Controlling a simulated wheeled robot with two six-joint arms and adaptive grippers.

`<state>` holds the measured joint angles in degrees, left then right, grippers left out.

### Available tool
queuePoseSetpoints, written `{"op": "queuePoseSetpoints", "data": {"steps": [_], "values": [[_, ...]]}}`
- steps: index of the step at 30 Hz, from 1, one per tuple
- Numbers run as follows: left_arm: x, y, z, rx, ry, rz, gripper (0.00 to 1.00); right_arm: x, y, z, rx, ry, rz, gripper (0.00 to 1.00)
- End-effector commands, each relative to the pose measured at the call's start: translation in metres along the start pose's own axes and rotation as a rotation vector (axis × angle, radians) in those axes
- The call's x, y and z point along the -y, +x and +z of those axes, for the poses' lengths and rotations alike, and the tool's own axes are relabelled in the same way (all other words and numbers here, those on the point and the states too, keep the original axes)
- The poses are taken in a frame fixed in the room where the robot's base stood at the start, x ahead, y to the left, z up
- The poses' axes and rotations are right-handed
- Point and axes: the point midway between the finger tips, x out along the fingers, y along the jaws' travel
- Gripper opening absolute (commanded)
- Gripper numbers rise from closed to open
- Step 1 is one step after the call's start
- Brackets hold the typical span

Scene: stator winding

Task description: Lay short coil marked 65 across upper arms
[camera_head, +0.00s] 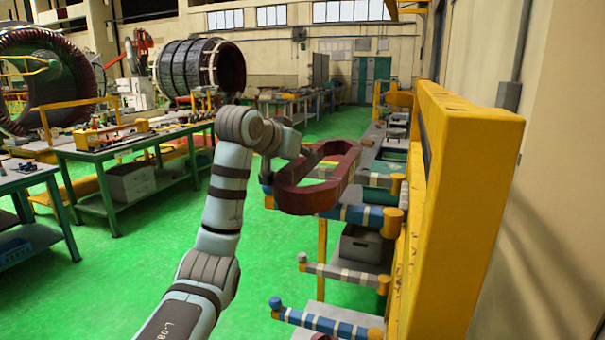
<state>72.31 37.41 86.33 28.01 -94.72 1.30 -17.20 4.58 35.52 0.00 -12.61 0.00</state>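A dark red, elongated loop-shaped coil (318,198) is in the middle of the head view, level with the rack's upper arms. Its near end crosses in front of the blue, white-banded upper arm (358,214), whose blue tip shows left of the coil. Another upper arm (378,181) lies behind, to the right. I cannot tell whether the coil touches them, and no number is readable. My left gripper (304,151) is at the coil's far left side; its fingers are too hidden to show whether they are shut on it. My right gripper is not in view.
The yellow rack frame (462,200) stands on the right against the wall. Lower grey (340,272) and blue (325,321) rack arms stick out to the left below the coil. Green worktables (130,142) stand at left. Green floor (120,275) is clear between them.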

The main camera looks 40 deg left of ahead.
Motion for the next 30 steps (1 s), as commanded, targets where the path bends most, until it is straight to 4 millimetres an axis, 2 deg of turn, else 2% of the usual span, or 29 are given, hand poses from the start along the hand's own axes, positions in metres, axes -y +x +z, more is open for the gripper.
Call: {"op": "queuePoseSetpoints", "data": {"steps": [3, 5, 11, 12, 15, 16, 25, 28, 30], "values": [[0.001, 0.009, 0.020, -0.001, 0.000, -0.003, 0.00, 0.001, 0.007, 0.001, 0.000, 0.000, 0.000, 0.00], [0.000, 0.013, 0.026, -0.002, 0.001, -0.001, 0.00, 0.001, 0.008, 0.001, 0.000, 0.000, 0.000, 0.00], [0.000, 0.013, 0.027, -0.002, 0.000, 0.000, 0.00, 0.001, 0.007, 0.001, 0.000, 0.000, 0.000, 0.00], [0.000, 0.014, 0.029, 0.003, 0.001, -0.001, 0.28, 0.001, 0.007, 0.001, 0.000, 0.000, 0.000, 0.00], [0.000, 0.014, 0.029, 0.003, 0.000, -0.001, 0.44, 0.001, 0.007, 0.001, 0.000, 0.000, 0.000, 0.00], [0.000, 0.013, 0.029, 0.003, 0.000, -0.001, 0.46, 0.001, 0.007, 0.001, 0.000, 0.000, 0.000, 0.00], [0.000, 0.012, 0.028, 0.001, 0.000, -0.001, 0.46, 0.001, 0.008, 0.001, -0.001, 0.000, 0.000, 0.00], [0.001, 0.001, 0.028, -0.001, 0.000, -0.003, 0.46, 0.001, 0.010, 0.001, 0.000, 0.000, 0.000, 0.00], [0.001, -0.014, 0.029, -0.002, 0.001, -0.003, 0.46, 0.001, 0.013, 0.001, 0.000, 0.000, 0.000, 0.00]]}}
